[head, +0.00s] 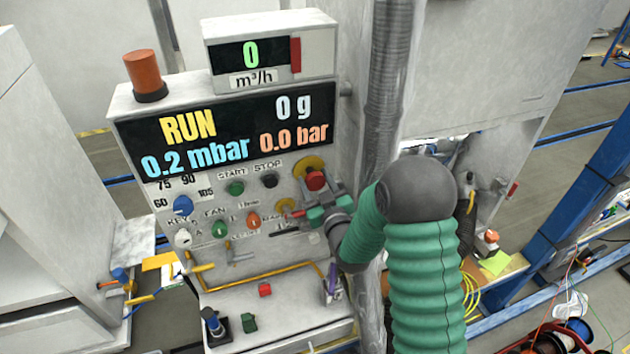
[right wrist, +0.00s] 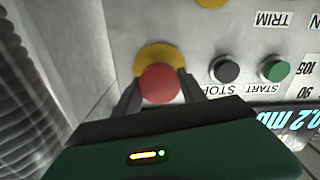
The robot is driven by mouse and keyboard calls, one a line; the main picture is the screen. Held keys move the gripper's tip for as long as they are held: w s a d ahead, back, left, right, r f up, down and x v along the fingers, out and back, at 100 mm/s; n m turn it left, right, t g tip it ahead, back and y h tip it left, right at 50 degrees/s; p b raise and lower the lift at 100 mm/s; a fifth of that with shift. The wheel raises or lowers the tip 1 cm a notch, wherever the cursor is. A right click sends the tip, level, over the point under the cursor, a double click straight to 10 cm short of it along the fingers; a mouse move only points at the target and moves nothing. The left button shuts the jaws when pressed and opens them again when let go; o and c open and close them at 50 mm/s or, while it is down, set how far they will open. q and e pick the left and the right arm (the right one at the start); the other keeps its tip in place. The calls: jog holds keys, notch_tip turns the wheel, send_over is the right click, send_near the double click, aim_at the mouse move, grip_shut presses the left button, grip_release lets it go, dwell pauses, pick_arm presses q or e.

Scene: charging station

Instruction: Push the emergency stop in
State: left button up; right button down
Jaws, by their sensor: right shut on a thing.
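The emergency stop (head: 315,180) is a red mushroom button on a yellow round plate, at the upper right of the control panel's row of buttons. It also shows in the right wrist view (right wrist: 160,84), its red cap in front of the yellow disc. My right gripper (head: 315,190) reaches it from below and in front. In the right wrist view its two dark fingers stand on either side of the red cap, shut on it. How far in the button sits cannot be told. My left gripper is not in view.
The black STOP button (head: 270,181) and green START button (head: 236,187) sit left of the emergency stop. The display (head: 230,130) reads RUN. A grey corrugated pipe (head: 388,80) runs close behind my right arm. Knobs and a yellow tube (head: 262,276) lie lower on the panel.

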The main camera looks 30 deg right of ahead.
jog(key=shift+w+d+f+b, duration=0.1)
jog(key=shift+w+f+b, duration=0.2)
jog(key=shift+w+b, duration=0.5)
jog(key=shift+s+r, duration=0.15)
jog(key=shift+r, duration=0.2)
jog(key=c, duration=0.9)
grip_release()
jog(key=shift+c, duration=0.2)
jog(key=shift+o, duration=1.2)
jog(key=shift+w+d+f, duration=0.1)
jog(key=shift+w, duration=0.15)
jog(key=shift+o, duration=0.2)
jog(key=shift+w+f, duration=0.1)
jog(key=shift+w, duration=0.05)
